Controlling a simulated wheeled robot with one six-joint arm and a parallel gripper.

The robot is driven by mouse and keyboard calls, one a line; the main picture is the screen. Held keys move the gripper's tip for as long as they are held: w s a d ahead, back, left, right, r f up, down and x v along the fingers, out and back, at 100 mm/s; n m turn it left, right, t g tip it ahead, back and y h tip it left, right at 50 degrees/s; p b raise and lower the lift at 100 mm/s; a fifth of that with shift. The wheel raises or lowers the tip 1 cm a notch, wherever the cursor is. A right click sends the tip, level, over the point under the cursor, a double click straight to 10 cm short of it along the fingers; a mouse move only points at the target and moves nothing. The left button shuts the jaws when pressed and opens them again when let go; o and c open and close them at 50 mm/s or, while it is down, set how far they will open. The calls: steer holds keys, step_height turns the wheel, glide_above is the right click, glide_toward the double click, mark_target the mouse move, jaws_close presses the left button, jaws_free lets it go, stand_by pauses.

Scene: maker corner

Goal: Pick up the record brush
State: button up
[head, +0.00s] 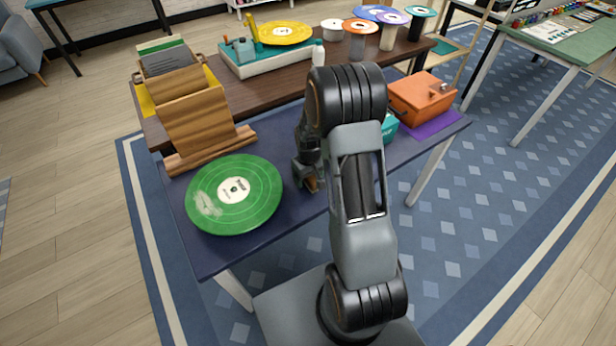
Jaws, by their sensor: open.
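My gripper (306,176) is low over the dark blue table top, just right of the green record (262,192). Its jaws are open. A small brown piece (312,184) shows at the jaws and may be the record brush; the gripper hides most of it. I cannot tell whether the jaws touch it. The green record lies flat with a white label and a pale dusty smear on its left side.
A wooden record holder (195,118) with sleeves stands behind the green record. An orange box (422,97) sits on a purple mat at the right, near a teal item (390,127). A turntable with a yellow record (285,33) and colored discs on stands are farther back.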

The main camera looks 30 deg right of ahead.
steer(key=shift+f, duration=0.15)
steer(key=c, duration=1)
steer(key=shift+r, duration=0.5)
step_height(320, 180, up, 3)
steer(key=shift+f, duration=0.15)
steer(key=s+a+r, duration=0.1)
steer(key=a+r, duration=0.2)
steer(key=a, duration=0.1)
steer(key=s+a+r, duration=0.1)
steer(key=a+r, duration=0.2)
steer(key=a, duration=0.2)
steer(key=s+a+r, duration=0.1)
steer(key=a+r, duration=0.2)
steer(key=a, duration=0.1)
steer(key=shift+s+a+r, duration=0.15)
steer(key=shift+a+r, duration=0.05)
steer(key=shift+a, duration=0.1)
